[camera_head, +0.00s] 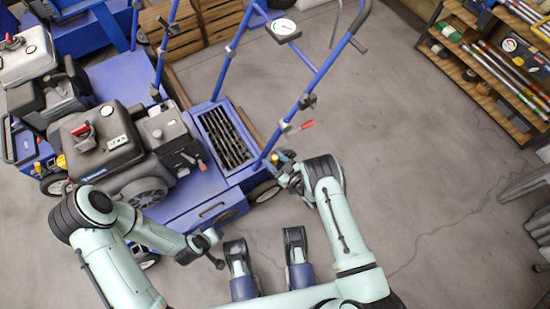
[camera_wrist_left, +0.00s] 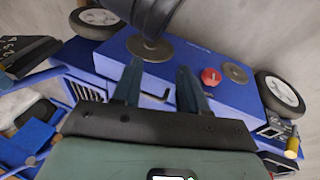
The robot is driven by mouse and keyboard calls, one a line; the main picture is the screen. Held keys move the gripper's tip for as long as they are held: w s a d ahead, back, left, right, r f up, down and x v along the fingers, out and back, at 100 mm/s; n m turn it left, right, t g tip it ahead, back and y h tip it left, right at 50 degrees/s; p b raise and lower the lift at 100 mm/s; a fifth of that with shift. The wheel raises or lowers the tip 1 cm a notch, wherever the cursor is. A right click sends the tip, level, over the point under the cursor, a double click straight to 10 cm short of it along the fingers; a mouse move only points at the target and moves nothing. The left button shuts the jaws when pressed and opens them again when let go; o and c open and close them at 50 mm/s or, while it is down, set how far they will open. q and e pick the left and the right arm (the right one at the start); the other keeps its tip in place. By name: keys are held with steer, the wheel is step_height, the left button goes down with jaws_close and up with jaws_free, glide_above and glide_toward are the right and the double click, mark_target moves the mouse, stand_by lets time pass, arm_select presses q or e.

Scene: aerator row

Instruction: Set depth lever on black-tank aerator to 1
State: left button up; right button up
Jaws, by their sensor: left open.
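The aerator with the black tank (camera_head: 100,145) stands at centre left in the head view, with a blue deck and blue handlebars. A red-tipped lever (camera_head: 300,127) shows on its handlebar. My right gripper (camera_head: 283,165) is at the base of the near handle tube; its fingers are too small to tell open from shut. My left gripper (camera_head: 217,258) is low in front of the deck's near side. In the left wrist view its two fingers (camera_wrist_left: 157,85) are apart and empty, facing a blue housing (camera_wrist_left: 185,72). A yellow-tipped part (camera_wrist_left: 292,148) beside a dark plate may be the depth lever; its setting is unreadable.
Another aerator with a light grey tank (camera_head: 28,55) stands at the upper left. Wooden crates (camera_head: 215,20) are behind. A shelf with rods and cans (camera_head: 480,60) is at the upper right. Bare concrete floor (camera_head: 420,190) lies to the right. A red knob (camera_wrist_left: 210,76) shows on the housing.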

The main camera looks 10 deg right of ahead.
steer(key=shift+d+r, duration=0.1)
steer(key=shift+s+d, duration=0.15)
steer(key=shift+s, duration=0.05)
arm_select(q)
steer(key=s+d+r+g+p, duration=0.1)
steer(key=s+d+r+p, duration=0.1)
steer(key=s, duration=0.3)
steer(key=shift+d+r+h+p, duration=0.25)
steer(key=shift+r+h+p, duration=0.15)
steer(key=shift+r+p, duration=0.25)
arm_select(e)
steer(key=v, duration=1.2)
steer(key=shift+s+d, duration=0.15)
steer(key=shift+s, duration=0.2)
